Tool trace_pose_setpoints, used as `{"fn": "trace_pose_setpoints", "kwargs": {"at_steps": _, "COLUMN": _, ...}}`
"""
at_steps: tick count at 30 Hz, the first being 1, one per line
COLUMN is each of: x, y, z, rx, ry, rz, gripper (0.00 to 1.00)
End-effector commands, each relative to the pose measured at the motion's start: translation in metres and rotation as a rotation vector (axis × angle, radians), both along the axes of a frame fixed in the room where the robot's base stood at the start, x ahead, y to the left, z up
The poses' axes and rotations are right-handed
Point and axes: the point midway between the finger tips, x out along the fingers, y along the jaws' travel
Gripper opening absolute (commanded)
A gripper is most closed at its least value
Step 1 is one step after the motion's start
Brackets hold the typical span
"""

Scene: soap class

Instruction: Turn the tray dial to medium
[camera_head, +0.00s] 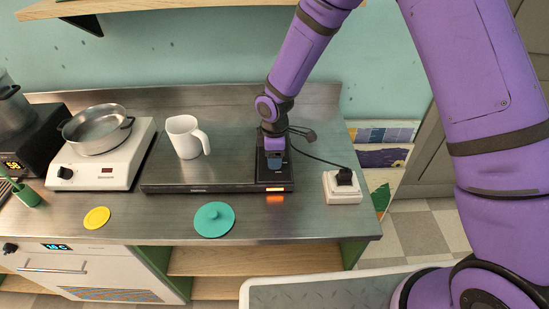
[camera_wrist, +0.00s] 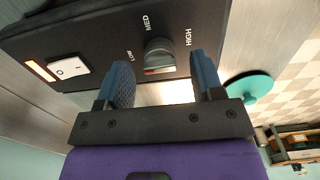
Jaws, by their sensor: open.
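The warming tray (camera_head: 200,176) is a dark flat unit on the steel counter, with a black control panel (camera_wrist: 95,40) at its right end. In the wrist view its grey round dial (camera_wrist: 159,52) has the labels LOW, MED and HIGH around it. I cannot tell clearly which label the dial points to. My gripper (camera_wrist: 161,66) is open, its two blue-padded fingers on either side of the dial's near edge. I cannot tell whether they touch it. In the head view my gripper (camera_head: 274,162) is over the panel and hides the dial.
A white mug (camera_head: 186,137) stands on the tray. A white rocker switch (camera_wrist: 69,68) and a lit orange lamp (camera_wrist: 40,71) are on the panel. A teal lid (camera_head: 214,220) lies in front. A plugged-in socket block (camera_head: 342,190) is at right, a hot plate with pan (camera_head: 98,130) at left.

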Motion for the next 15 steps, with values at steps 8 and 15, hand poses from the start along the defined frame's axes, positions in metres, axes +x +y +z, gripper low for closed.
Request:
{"fn": "trace_pose_setpoints", "kwargs": {"at_steps": 8, "x": 0.000, "y": 0.000, "z": -0.017, "rx": 0.000, "ry": -0.001, "rz": 0.000, "gripper": 0.61}}
{"fn": "trace_pose_setpoints", "kwargs": {"at_steps": 15, "x": 0.000, "y": 0.000, "z": -0.017, "rx": 0.000, "ry": -0.001, "rz": 0.000, "gripper": 0.61}}
